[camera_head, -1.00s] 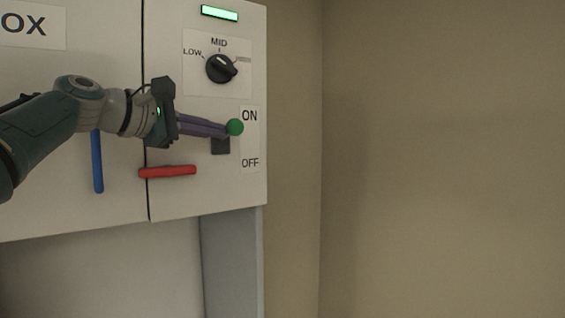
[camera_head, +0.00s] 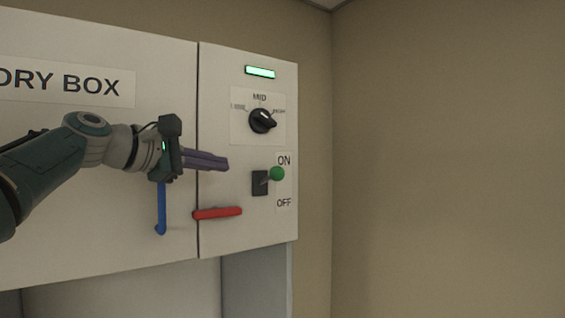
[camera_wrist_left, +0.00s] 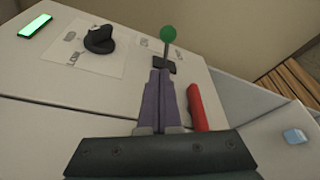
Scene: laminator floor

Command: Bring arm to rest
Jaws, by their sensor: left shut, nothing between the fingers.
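My left gripper (camera_head: 226,163) is shut and empty, with its purple fingers pointing right in front of the white cabinet panel. It also shows in the left wrist view (camera_wrist_left: 160,78). In the head view its fingertips are apart from the green-knobbed switch lever (camera_head: 277,174), which stands to their right. The lever is tilted up toward the ON label (camera_head: 284,160). The lever also shows beyond the fingertips in the left wrist view (camera_wrist_left: 167,35). My right gripper is not in view.
The cabinet (camera_head: 60,200) carries a black dial (camera_head: 262,120), a lit green indicator (camera_head: 260,72), a red handle (camera_head: 217,213) and a blue handle (camera_head: 161,208) near my gripper. A bare wall (camera_head: 440,170) is at the right. A light blue block (camera_wrist_left: 294,136) lies at the lower right.

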